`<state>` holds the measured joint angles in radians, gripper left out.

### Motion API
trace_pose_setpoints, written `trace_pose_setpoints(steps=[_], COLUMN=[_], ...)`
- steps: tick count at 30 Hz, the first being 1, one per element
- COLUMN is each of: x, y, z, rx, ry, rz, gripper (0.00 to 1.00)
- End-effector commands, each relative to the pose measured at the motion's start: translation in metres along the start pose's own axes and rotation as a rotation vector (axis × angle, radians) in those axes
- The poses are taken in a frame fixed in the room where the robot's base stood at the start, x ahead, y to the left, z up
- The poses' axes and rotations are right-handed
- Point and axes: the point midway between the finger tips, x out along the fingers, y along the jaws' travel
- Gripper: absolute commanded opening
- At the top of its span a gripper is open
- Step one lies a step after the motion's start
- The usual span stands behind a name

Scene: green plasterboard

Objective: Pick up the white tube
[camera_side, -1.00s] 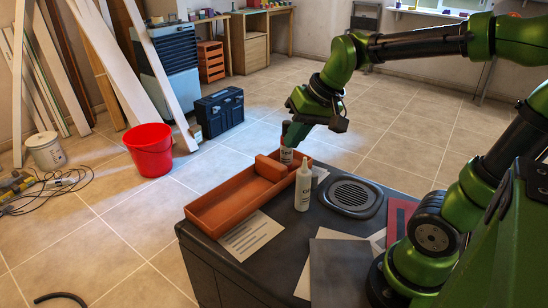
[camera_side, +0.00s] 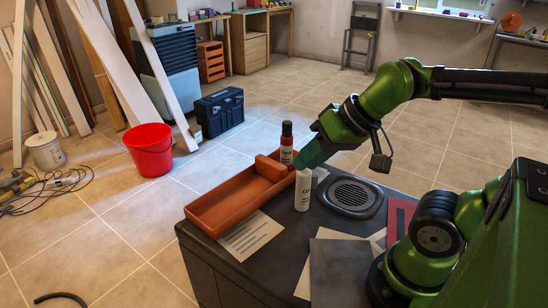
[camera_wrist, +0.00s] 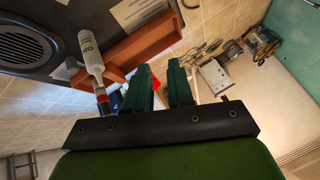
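The white tube (camera_side: 303,190) stands upright on the dark cart top, just outside the orange tray. In the side view my gripper (camera_side: 312,153) is at the height of its tip and hides the nozzle. In the wrist view the white tube (camera_wrist: 91,52), with dark lettering, lies to the left of my two green fingers (camera_wrist: 160,88). The fingers are apart with nothing between them. The tube is outside the gap; whether a finger touches its nozzle I cannot tell.
A bottle with a dark red cap (camera_side: 286,143) stands at the far end of the orange tray (camera_side: 222,212), close behind my gripper. A round black grille (camera_side: 352,195) and papers (camera_side: 252,233) lie on the cart top (camera_side: 285,225).

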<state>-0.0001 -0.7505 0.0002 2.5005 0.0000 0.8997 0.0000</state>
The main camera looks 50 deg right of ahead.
Motion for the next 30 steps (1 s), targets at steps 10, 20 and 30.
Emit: trace_pose_setpoints(steps=[10, 20, 30], x=[0.0, 0.007, 0.035], y=[0.0, 0.007, 0.059], z=[0.0, -0.002, -0.08], rx=[0.0, 0.024, -0.22], ry=[0.0, -0.022, -0.307], rz=[0.0, 0.024, 0.222], gripper=[0.71, 0.71, 0.71])
